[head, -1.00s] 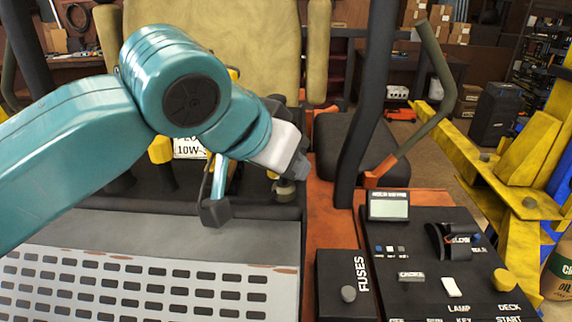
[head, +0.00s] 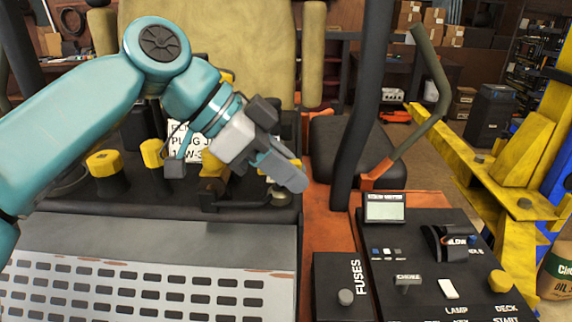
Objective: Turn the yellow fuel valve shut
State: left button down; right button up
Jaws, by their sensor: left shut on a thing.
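My left gripper (head: 230,170) comes in from the left, over the black ledge behind the perforated grey plate. Its pale palm and dark fingers are tilted, and it is shut on what looks like the yellow fuel valve (head: 212,164). The valve shows only as a yellow patch under the palm; the palm and fingers hide the rest of it and the exact contact. A dark bracket or pipe (head: 238,204) runs just below, with a small metal fitting (head: 280,196) at its right. My right gripper is not in view.
Two yellow-topped knobs (head: 103,162) stand left of the gripper. A white label sign (head: 186,142) is behind it. The control panel (head: 430,260) and fuses box (head: 345,290) lie at the lower right. A dark upright post (head: 365,100) and a yellow lift frame (head: 525,150) rise to the right.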

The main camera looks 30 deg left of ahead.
pick_arm(q)
jog(key=shift+f+m+g+h, duration=0.1)
jog(key=shift+m+g+h, duration=0.25)
jog(key=shift+m, duration=0.25)
jog(key=shift+d, duration=0.1)
jog(key=c, duration=1.1)
grip_release()
jog(key=shift+c, duration=0.2)
jog(key=shift+d, duration=0.15)
jog(key=shift+s, duration=0.1)
